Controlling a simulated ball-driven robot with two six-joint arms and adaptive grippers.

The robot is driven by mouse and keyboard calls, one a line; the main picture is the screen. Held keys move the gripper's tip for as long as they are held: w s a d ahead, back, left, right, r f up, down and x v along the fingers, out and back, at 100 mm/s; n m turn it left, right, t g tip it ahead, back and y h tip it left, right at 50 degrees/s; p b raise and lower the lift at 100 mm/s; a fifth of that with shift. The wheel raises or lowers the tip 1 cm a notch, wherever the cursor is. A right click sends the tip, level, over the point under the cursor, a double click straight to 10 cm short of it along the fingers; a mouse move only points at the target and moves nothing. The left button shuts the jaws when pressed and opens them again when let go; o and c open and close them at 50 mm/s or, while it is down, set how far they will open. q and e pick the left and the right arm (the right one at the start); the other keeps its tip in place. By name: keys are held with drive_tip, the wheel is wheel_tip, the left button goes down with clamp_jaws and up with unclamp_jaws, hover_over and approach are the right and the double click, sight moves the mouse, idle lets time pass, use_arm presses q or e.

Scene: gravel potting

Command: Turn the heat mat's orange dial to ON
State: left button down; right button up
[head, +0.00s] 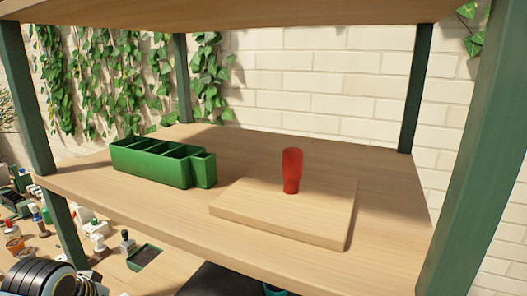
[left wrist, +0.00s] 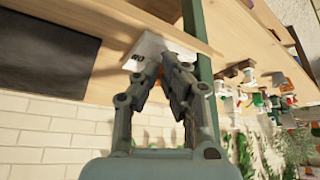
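The heat mat looks to be the flat black sheet (left wrist: 48,52) at the left of the left wrist view. A dark surface (head: 212,282) at the bottom edge of the head view may be the same mat. In the left wrist view a small white box (left wrist: 152,44) with a dark mark lies beyond my left gripper (left wrist: 151,64). I cannot make out the orange dial clearly; the fingers cover part of that area. My right gripper is in neither view.
On the upper shelf (head: 390,205) stand a green compartment box (head: 150,170) and a wooden board (head: 240,212) with a red object (head: 291,170) upright on it. Green posts (head: 480,150) bound the shelf. Small items crowd the lower left bench.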

use_arm(q)
drive_tip(key=shift+d, duration=0.45)
drive_tip(key=shift+d+f, duration=0.1)
drive_tip(key=shift+d, duration=0.05)
drive_tip(key=shift+s+d+f, duration=0.1)
drive_tip(key=shift+s+d, duration=0.1)
drive_tip(key=shift+s, duration=0.05)
drive_tip(key=shift+a+r, duration=0.15)
drive_tip(key=shift+r, duration=2.95)
